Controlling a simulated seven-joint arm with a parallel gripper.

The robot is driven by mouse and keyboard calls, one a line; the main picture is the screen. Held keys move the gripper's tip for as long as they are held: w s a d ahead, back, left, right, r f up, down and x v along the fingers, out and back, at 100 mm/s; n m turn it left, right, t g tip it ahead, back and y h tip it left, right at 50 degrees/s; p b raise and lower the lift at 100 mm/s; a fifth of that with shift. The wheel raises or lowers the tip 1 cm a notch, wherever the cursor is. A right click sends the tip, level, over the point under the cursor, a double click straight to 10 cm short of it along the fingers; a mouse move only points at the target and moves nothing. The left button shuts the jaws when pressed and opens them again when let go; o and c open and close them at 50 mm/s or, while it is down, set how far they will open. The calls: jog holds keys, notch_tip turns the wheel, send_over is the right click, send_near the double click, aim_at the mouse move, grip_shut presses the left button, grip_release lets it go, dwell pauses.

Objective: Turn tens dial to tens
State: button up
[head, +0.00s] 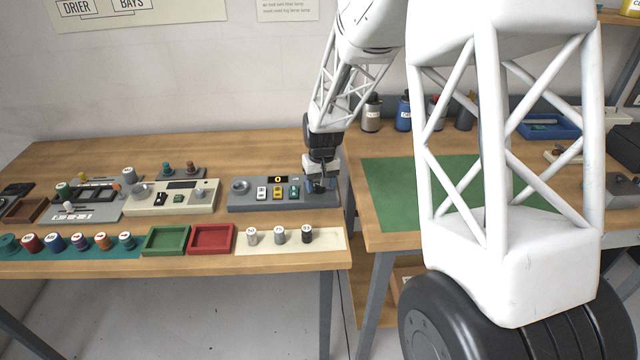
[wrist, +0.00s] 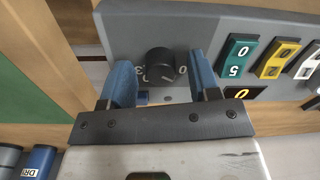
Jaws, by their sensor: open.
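A grey control panel (head: 232,206) stands on the left bench. A round black dial (wrist: 160,64) with a light pointer line is on the panel in the wrist view, with partly hidden light markings around it. I cannot read a "tens" label. My gripper (head: 320,187) is over the panel's right end. In the wrist view its blue fingers (wrist: 162,76) are open, one on each side of the dial, with a visible gap on both sides. My gripper hides the dial in the head view.
The panel also carries a small display (head: 278,179) reading 0, white, yellow and green switches (head: 294,191) and a round knob (head: 240,186) at its left. A beige console (head: 190,208) stands to the left. A cream strip (head: 325,243) with small knobs lies in front.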

jog(key=c, duration=0.9)
jog(key=shift+m, duration=0.4)
jog(key=m, duration=0.3)
jog(key=shift+m, duration=2)
jog(key=o, duration=0.9)
